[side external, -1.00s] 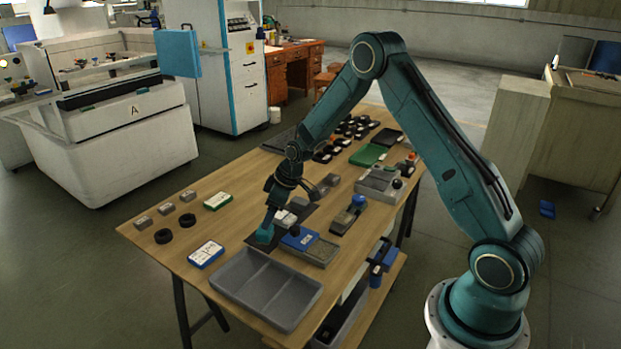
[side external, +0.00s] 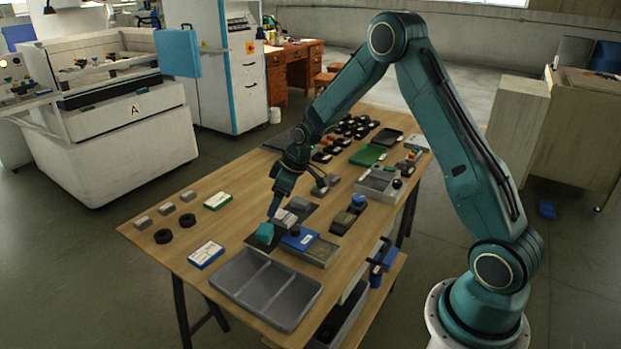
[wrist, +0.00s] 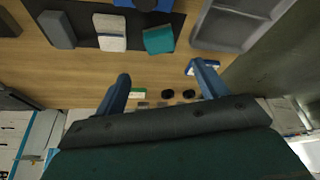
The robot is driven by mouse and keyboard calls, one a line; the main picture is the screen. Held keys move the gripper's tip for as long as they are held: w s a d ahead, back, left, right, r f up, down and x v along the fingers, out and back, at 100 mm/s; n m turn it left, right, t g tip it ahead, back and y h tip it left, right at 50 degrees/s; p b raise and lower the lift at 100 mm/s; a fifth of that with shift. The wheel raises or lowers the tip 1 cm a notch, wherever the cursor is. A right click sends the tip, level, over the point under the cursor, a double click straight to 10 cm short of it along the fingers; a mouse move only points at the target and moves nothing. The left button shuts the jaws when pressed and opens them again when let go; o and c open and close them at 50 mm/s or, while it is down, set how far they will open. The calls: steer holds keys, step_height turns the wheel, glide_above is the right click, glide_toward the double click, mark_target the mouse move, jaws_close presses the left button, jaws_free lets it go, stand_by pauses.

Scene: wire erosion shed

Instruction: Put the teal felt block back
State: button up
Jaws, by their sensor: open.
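The teal felt block (side external: 264,233) lies at the near-left end of a dark mat (side external: 252,243) on the wooden table. In the wrist view the teal block (wrist: 158,39) sits at the mat's edge, next to a pale-topped grey block (wrist: 110,32). A plain grey block (wrist: 57,29) is farther left on the mat. My gripper (side external: 271,214) is just above the teal block. In the wrist view my gripper (wrist: 160,70) is open, with nothing between its fingers and the block beyond the tips.
An empty grey divided tray (side external: 266,287) stands at the table's near edge. A blue-topped stone and holder (side external: 300,238) lie close beside the mat. A blue-and-white box (side external: 206,254), two black rings (side external: 163,236) and small grey blocks (side external: 167,208) are to the left, with bare wood between.

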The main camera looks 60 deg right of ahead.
steer(key=shift+r, duration=0.1)
steer(key=s+a+r+m+h, duration=0.1)
steer(key=s+a+r, duration=0.3)
steer(key=s+r, duration=0.45)
steer(key=s+a+r+m, duration=0.1)
steer(key=s+a+r, duration=0.3)
steer(key=r, duration=0.7)
steer(key=s+a+r+m, duration=0.1)
steer(key=s, duration=0.9)
steer(key=s+a+r+m+t, duration=0.1)
steer(key=s+r, duration=0.1)
steer(key=s, duration=0.9)
steer(key=shift+a+r+m+h, duration=0.15)
steer(key=shift+r+m+h, duration=0.15)
steer(key=shift+h, duration=0.1)
steer(key=shift+w, duration=0.1)
